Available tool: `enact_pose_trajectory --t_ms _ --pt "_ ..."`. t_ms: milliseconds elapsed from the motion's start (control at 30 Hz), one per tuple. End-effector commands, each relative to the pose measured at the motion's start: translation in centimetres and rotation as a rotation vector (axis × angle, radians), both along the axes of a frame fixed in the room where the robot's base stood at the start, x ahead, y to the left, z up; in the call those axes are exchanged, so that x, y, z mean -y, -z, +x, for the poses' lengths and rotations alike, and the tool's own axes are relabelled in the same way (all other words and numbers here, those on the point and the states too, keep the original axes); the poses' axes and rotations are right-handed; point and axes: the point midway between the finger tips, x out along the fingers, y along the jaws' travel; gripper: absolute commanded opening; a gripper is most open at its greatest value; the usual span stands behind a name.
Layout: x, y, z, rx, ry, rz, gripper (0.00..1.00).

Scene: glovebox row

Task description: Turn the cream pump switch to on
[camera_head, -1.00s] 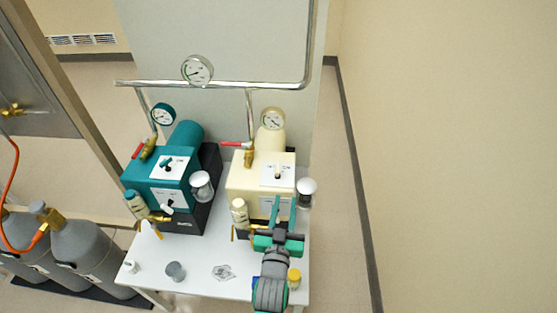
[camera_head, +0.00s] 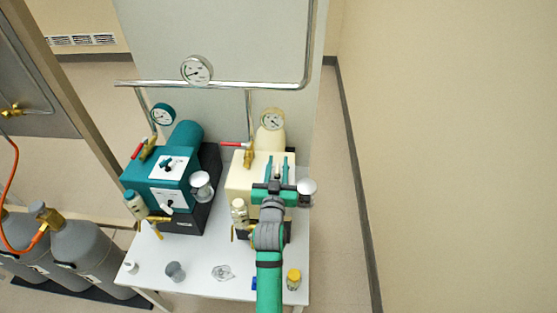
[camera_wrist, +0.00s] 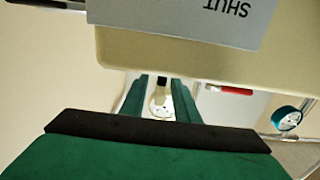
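The cream pump (camera_head: 240,180) stands on the right of the white table, beside a teal pump. My gripper (camera_head: 278,157) is over the front of the cream pump, fingers pointing toward its back. The fingers cover most of its white switch panel, and I cannot make out the switch or its position. In the wrist view my gripper (camera_wrist: 161,80) has two green fingers apart, with a gap between them. A round pale gauge (camera_wrist: 161,106) shows beyond the gap. The cream body (camera_wrist: 200,60) and a grey plate reading SHUT (camera_wrist: 185,18) appear upside down. I see nothing clearly gripped.
The teal pump (camera_head: 155,165) stands to the left. A glass-like jar (camera_head: 306,187) is close to my gripper's right. A red-handled valve (camera_head: 236,145) and a gauge (camera_head: 272,119) rise behind. A yellow-capped jar (camera_head: 293,279) stands near my arm on the table (camera_head: 210,260).

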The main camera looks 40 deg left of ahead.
Motion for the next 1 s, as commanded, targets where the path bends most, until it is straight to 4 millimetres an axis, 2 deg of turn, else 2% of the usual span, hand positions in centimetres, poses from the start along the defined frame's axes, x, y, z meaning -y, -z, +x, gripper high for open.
enact_pose_trajectory --t_ms 200,533,567,667,1000 --pt "-0.9 0.0 1.6 0.0 0.001 0.0 0.28" --pt "-1.3 0.0 1.8 0.0 -0.002 0.0 0.28" --pt "-1.3 0.0 1.8 0.0 -0.002 0.0 0.26" --pt "-1.3 0.0 1.7 0.0 -0.002 0.0 0.02" --pt "-1.2 0.0 1.8 0.0 0.006 0.0 0.0"
